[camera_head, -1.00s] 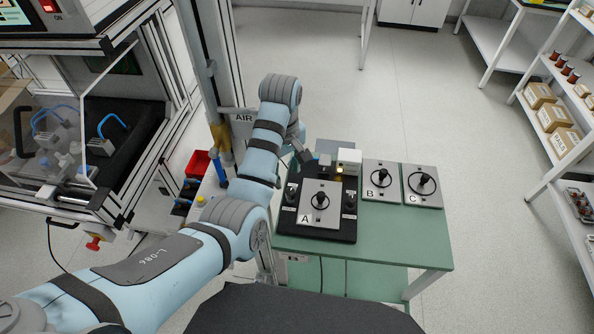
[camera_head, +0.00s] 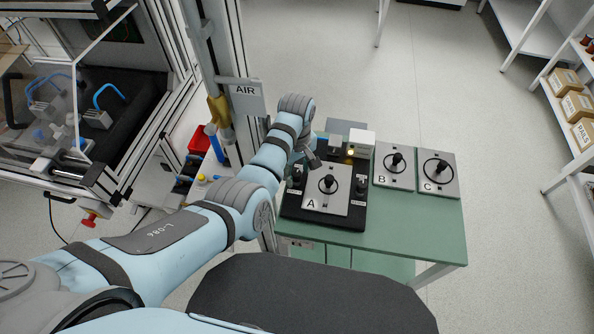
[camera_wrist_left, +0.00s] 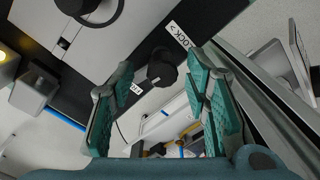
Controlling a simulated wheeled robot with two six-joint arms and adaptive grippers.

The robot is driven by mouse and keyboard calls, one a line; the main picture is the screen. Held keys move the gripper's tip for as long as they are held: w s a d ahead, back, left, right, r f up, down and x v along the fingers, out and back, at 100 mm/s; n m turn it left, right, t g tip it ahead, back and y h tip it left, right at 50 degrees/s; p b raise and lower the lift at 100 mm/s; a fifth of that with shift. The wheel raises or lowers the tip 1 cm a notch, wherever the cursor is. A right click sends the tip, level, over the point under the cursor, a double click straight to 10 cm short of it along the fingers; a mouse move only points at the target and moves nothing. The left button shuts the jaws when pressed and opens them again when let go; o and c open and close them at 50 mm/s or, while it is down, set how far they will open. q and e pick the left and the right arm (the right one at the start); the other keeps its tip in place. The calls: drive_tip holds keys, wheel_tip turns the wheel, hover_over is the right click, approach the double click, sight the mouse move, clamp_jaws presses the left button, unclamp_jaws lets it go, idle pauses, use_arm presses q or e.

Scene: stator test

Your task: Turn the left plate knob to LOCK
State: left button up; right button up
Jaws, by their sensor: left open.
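The left plate knob (camera_head: 297,177) is a small black knob on the black base, left of plate A (camera_head: 325,203). In the left wrist view it is the dark round knob (camera_wrist_left: 162,68), with a white LOCK label (camera_wrist_left: 183,38) beside it. My left gripper (camera_head: 312,161) is above and behind the knob. In the wrist view its green-padded fingers are spread on either side of the knob, open and empty. Whether they touch it I cannot tell. The knob's exact turn angle is too small to read. My right gripper is out of view.
The right plate knob (camera_head: 361,186) sits on the other side of plate A. A white box with a yellow light (camera_head: 362,143) stands behind. Plates B (camera_head: 396,166) and C (camera_head: 438,175) lie to the right on the green table (camera_head: 415,230). A framed machine stands at the left.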

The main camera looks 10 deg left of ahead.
use_arm(q)
drive_tip(key=shift+s+r, duration=0.15)
drive_tip(key=shift+s, duration=0.05)
drive_tip(key=shift+c, duration=1.4)
clamp_jaws()
